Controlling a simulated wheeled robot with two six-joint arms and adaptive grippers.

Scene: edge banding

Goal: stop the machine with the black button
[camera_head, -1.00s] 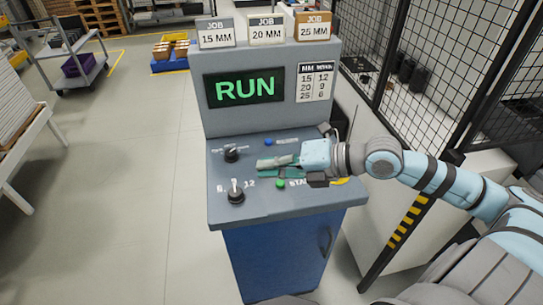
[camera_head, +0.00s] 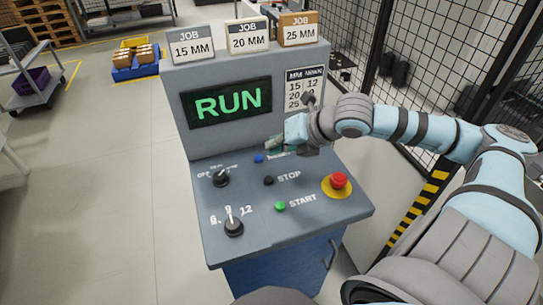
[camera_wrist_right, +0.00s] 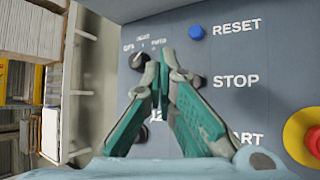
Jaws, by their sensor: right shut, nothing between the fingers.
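The black button (camera_head: 268,180) labelled STOP sits on the sloping grey panel (camera_head: 310,222), uncovered in the head view. In the right wrist view the black button (camera_wrist_right: 198,81) shows just right of a finger that partly covers it. The screen (camera_head: 228,103) reads RUN in green. My right gripper (camera_head: 273,147) is shut and empty above the back of the panel, near the blue button. Its green-and-grey fingers (camera_wrist_right: 165,58) meet at the tips in the wrist view. My left gripper is not in view.
A blue RESET button (camera_head: 259,158), a green START button (camera_head: 280,206) and a red mushroom button (camera_head: 339,181) on yellow surround the black one. Two selector knobs (camera_head: 220,178) (camera_head: 233,226) are at the left. A mesh fence (camera_head: 440,75) stands to the right.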

